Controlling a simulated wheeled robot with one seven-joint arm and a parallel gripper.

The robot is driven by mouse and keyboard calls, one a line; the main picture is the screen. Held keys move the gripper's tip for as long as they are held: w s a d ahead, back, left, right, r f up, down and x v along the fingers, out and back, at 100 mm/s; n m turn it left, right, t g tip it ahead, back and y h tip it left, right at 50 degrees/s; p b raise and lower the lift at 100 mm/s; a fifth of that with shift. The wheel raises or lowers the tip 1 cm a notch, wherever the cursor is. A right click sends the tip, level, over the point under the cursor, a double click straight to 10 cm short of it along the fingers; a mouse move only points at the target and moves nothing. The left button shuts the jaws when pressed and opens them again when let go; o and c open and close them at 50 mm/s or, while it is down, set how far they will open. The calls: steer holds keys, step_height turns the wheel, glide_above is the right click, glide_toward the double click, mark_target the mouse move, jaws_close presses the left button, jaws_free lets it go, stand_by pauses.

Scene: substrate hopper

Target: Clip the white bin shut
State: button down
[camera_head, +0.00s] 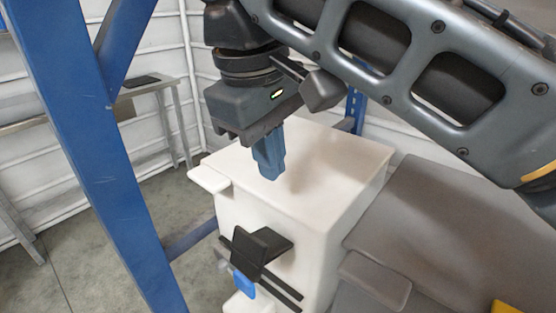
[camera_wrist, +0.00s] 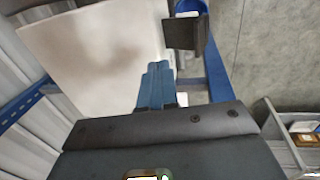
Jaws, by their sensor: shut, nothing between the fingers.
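The white bin (camera_head: 280,224) stands below my gripper, its flat white lid (camera_head: 335,165) lying on top. The lid also fills the upper left of the wrist view (camera_wrist: 80,50). A black clip (camera_head: 262,246) sticks out from the bin's front face, below the lid edge and apart from it. It also shows in the wrist view (camera_wrist: 185,33). A small blue tab (camera_head: 244,285) hangs under the clip. My gripper (camera_head: 270,173) has its blue fingers together, empty, pointing down over the lid; the wrist view shows them too (camera_wrist: 155,88). I cannot tell whether the fingertips touch the lid.
A blue upright (camera_head: 105,155) stands close on the left. A grey lidded bin (camera_head: 440,235) is beside the white bin on the right. A bench (camera_head: 150,90) stands behind left. A grey tray with small items (camera_wrist: 270,122) is at the wrist view's lower right.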

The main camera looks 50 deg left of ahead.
steer(key=s+d+r, duration=0.1)
steer(key=s+r, duration=0.3)
steer(key=s, duration=0.1)
steer(key=shift+d+r, duration=0.15)
steer(key=shift+r, duration=0.15)
stand_by(0.4)
